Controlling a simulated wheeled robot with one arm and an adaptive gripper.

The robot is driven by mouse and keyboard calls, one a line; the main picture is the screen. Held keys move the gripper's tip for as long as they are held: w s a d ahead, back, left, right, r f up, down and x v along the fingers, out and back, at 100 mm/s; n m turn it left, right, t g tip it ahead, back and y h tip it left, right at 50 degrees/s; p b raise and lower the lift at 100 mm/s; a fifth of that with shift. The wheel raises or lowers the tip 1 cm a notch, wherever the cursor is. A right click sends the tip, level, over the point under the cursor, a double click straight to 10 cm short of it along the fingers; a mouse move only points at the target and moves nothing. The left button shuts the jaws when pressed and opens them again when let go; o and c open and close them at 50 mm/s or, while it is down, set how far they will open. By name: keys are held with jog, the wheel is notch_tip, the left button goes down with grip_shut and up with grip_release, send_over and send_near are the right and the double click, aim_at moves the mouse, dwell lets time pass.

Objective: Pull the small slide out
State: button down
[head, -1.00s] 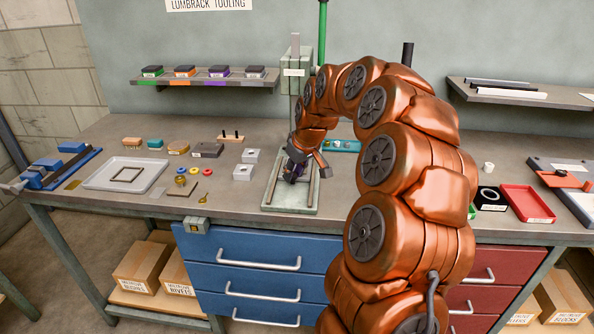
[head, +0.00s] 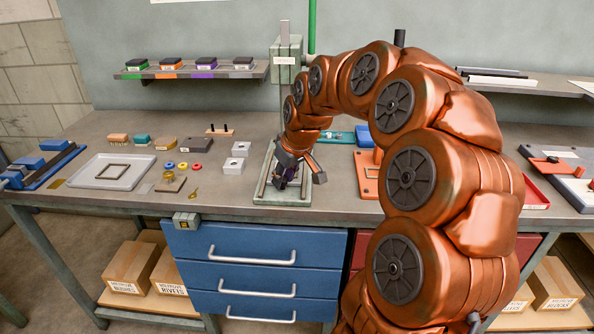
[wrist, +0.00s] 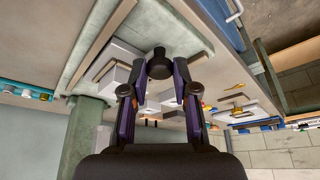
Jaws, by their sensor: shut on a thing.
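The fly press (head: 286,60) stands on the bench, its pale green base (head: 262,196) carrying two brown rails. My gripper (head: 286,182) is low over the front part of this base, pointing down, and hides most of what lies between the rails. In the wrist view my gripper (wrist: 160,72) is shut on a black round knob (wrist: 159,60). The knob belongs to the small slide; a light grey block, which seems to be the slide (wrist: 118,70), shows beside my fingers between the rails. How far the slide is out is hard to tell.
Two light grey blocks (head: 234,165), small coloured rings (head: 183,165) and a tray (head: 80,178) lie left of the press. An orange plate (head: 368,180) lies to its right. Blue drawers (head: 255,243) are below the bench's front edge.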

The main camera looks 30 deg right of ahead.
jog(key=s+a+b, duration=0.2)
jog(key=s+a, duration=0.1)
jog(key=s, duration=0.2)
jog(key=shift+a, duration=0.3)
jog(key=shift+f, duration=0.1)
jog(key=c, duration=0.9)
grip_release()
jog(key=shift+a, duration=0.1)
jog(key=shift+r, duration=0.25)
jog(key=v, duration=1.1)
jog(key=shift+s+r, duration=0.25)
jog(key=shift+r, duration=0.1)
